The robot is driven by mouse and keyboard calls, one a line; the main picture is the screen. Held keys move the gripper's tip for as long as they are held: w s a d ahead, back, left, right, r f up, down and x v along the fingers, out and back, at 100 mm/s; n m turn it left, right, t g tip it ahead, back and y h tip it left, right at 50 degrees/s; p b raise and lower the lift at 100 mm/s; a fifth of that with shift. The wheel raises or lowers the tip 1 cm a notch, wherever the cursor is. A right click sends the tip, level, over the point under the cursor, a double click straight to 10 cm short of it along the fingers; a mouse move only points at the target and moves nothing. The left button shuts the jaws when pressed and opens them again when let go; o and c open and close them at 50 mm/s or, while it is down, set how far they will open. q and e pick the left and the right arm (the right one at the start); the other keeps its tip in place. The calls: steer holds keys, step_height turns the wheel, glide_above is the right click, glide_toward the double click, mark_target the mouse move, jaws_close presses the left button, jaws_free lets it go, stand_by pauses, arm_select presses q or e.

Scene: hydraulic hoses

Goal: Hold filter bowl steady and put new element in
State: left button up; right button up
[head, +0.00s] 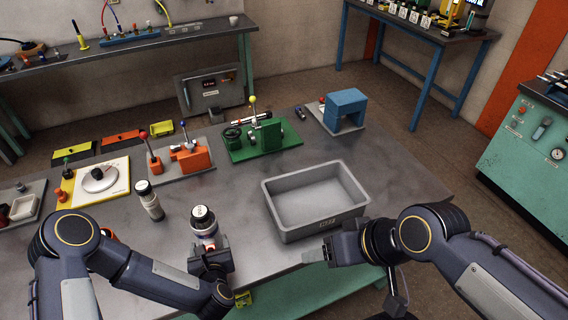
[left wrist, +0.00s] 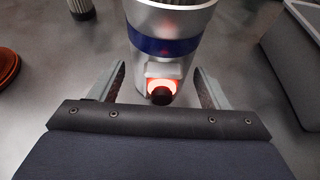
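The filter bowl (head: 204,228) is a silver cylinder with a blue band, upright on the grey table. In the left wrist view the bowl (left wrist: 172,22) has a glowing red port on its near side.
An empty grey bin (head: 281,222) stands right of the bowl. Behind are an orange lever fixture (head: 187,160), a green fixture (head: 265,138) and a blue block (head: 345,108). A dial plate (head: 98,181) lies at left.

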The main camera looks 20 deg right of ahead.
arm_select(q)
steer(key=shift+o, duration=1.4)
steer(key=shift+s, duration=0.1)
steer(key=v, duration=1.1)
steer(key=shift+s+r, duration=0.15)
steer(key=shift+r, duration=0.05)
steer(key=w+a+r+m+g+h+b, duration=0.1)
steer(key=w+a+r+m+g+h, duration=0.15)
steer(key=r+m, duration=0.45)
steer(key=w+a+r+m+g+h+b, duration=0.1)
steer(key=w+a+r+m, duration=0.25)
steer(key=m, duration=0.75)
steer(key=s+a+r+m+g+b, duration=0.1)
steer(key=s+a+r+m+g, duration=0.1)
steer(key=s+a+m, duration=0.4)
steer(key=s+a+r+m+g+b, duration=0.1)
steer(key=s+a+m, duration=0.6)
steer(key=s, duration=0.7)
steer(key=shift+s+a+r+m+g+y, duration=0.15)
steer(key=shift+r+m+g+y, duration=0.3)
steer(key=shift+r+m+g, duration=0.55)
